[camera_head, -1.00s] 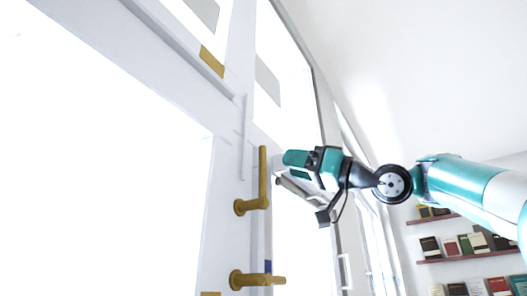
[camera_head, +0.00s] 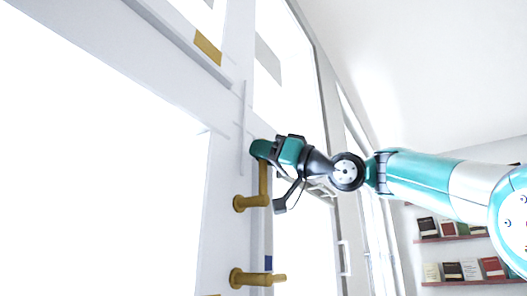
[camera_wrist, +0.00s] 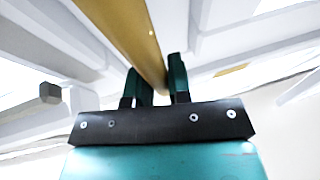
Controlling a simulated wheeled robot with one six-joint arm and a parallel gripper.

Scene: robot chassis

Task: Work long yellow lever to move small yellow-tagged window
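The long yellow lever (camera_head: 264,184) stands upright from its round mount on the white window frame. My gripper (camera_head: 260,150) is at its upper end. In the wrist view the lever (camera_wrist: 122,28) runs down between the two dark green fingers of my gripper (camera_wrist: 159,85). The fingers stand apart on either side of it, and I see no clear grip on it. A yellow tag (camera_head: 207,47) is on the frame by the upper window pane; a yellow patch (camera_wrist: 231,70) also shows in the wrist view.
A second yellow lever (camera_head: 257,279) sticks out below the first, with a blue tag (camera_head: 268,262) just above it. Bookshelves (camera_head: 450,238) stand at the lower right. White frame bars lie close behind my fingers; the space to the upper right is free.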

